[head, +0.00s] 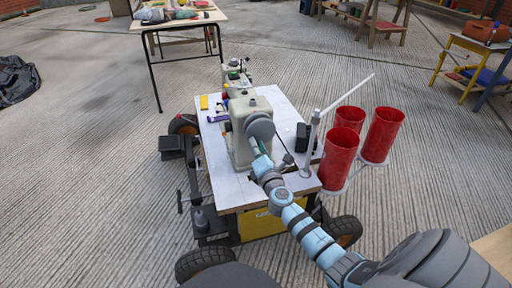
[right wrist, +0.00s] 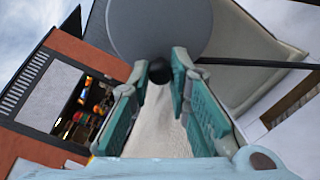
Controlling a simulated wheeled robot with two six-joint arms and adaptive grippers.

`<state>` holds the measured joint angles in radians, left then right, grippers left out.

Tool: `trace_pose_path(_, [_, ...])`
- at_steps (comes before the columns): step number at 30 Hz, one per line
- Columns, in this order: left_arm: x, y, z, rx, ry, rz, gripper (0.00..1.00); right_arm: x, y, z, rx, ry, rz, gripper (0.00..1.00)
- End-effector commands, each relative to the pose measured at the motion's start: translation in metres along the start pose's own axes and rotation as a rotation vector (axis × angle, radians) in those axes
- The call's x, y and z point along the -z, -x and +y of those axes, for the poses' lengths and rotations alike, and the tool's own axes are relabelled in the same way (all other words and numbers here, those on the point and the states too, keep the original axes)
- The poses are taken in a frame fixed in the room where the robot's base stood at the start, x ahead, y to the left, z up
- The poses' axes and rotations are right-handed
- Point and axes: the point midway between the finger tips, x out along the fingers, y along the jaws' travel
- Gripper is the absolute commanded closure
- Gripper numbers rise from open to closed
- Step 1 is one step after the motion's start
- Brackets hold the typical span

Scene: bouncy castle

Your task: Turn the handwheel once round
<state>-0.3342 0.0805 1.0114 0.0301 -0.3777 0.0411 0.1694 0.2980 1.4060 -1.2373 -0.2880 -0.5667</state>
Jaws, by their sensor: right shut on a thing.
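A cream sewing machine (head: 243,148) stands on a white-topped cart (head: 225,187). Its round grey handwheel (head: 261,126) faces my right arm. In the right wrist view the handwheel (right wrist: 160,25) fills the top middle, with a small black knob (right wrist: 160,71) low on its face. My right gripper (head: 256,147) is at the lower part of the wheel. In the wrist view its two teal fingers (right wrist: 161,66) are on either side of the knob, shut on it. The fingers hide the knob in the head view. My left gripper is not in view.
A second machine (head: 235,80) stands behind on the cart. Red cylinders (head: 341,158) and a slanted white rod (head: 345,95) stand at the cart's right, close to my right arm. A black box (head: 303,137) sits near the right edge. A cluttered table (head: 178,24) is farther back.

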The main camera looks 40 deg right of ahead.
Motion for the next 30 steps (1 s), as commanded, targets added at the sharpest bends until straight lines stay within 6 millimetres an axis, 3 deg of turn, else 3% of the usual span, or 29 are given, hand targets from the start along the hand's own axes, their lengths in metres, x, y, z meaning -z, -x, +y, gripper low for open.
trace_pose_path(5, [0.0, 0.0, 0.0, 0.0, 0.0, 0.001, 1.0, 0.0, 0.0, -0.001, 0.001, -0.001, 0.0, 1.0])
trace_pose_path(6, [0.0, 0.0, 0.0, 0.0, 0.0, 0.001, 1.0, 0.0, 0.0, -0.001, 0.001, -0.001, 0.0, 0.76])
trace_pose_path(9, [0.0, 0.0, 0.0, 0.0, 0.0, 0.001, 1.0, 0.0, 0.0, 0.0, 0.001, -0.001, 0.0, 0.62])
trace_pose_path(19, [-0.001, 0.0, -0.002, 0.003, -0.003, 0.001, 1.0, 0.0, 0.004, 0.0, 0.0, 0.0, 0.0, 0.62])
trace_pose_path(23, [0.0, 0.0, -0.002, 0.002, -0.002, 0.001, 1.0, 0.001, 0.026, -0.001, 0.001, -0.002, 0.002, 0.62])
trace_pose_path(30, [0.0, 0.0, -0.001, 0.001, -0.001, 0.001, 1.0, 0.001, 0.093, -0.001, 0.002, -0.001, 0.003, 0.62])
